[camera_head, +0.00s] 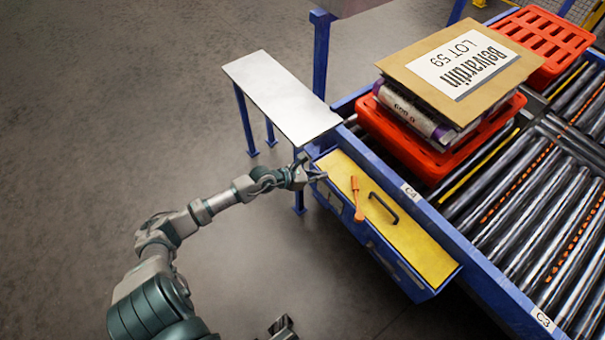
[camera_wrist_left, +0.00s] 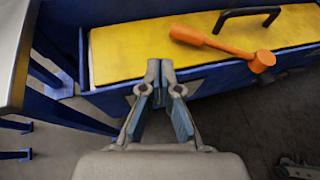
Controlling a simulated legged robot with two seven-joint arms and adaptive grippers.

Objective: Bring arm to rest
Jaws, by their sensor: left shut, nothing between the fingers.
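My left arm (camera_head: 220,200) reaches in from the lower left of the head view. Its gripper (camera_head: 319,176) is at the left end of the yellow-topped blue box (camera_head: 415,245). In the left wrist view the fingers (camera_wrist_left: 160,68) are shut with nothing between them, in front of the box's blue side. A small grey gripper part (camera_head: 283,326), seemingly of my right gripper, shows at the bottom edge of the head view; its jaws cannot be made out.
An orange-handled lever (camera_head: 357,200) and a black handle (camera_head: 384,207) are on the box. A grey shelf (camera_head: 280,95) stands left of it. The floor at left is clear.

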